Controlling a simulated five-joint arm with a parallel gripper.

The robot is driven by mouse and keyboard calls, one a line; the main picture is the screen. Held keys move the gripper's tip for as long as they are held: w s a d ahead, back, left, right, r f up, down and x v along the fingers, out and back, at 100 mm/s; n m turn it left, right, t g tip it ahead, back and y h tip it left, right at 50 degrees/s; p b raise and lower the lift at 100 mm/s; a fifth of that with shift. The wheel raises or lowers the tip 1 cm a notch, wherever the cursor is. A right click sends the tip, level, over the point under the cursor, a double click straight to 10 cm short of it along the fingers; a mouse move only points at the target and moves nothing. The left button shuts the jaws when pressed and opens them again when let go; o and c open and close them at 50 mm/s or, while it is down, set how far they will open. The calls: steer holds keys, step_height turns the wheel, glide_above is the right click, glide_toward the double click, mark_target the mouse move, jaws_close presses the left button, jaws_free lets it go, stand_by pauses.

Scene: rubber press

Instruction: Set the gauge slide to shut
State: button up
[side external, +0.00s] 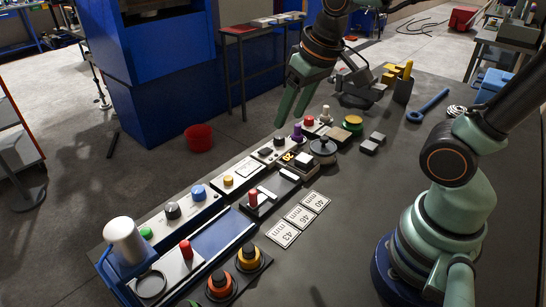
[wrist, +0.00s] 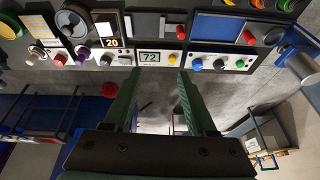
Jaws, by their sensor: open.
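Two red-knobbed sliding parts are in view; no label tells which is the gauge slide. One red knob (side external: 253,197) stands at the left end of a dark block with a pale strip; it also shows in the wrist view (wrist: 181,32). The other red knob (side external: 186,248) stands on a pale plate beside a long blue panel (side external: 222,236); it too shows in the wrist view (wrist: 249,36). My gripper (side external: 290,121) is open and empty, raised above the far side of the panel row. In the wrist view its fingers (wrist: 159,75) are apart, touching neither knob.
Number cards (side external: 299,219) lie flat on the table. Bare tabletop (side external: 345,240) lies right of them.

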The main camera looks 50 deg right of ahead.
mark_target(253, 191)
steer(key=w+a+f+m+g, duration=0.2)
steer(key=w+a+f+g, duration=0.3)
steer(key=f, duration=0.4)
steer(key=shift+t, duration=0.5)
steer(key=f, duration=0.7)
steer(key=w+f, duration=0.1)
steer(key=f, duration=0.3)
steer(key=shift+a+f, duration=0.35)
steer(key=shift+a, duration=0.05)
steer(key=shift+c, duration=0.4)
jaws_close()
steer(key=shift+d, duration=0.1)
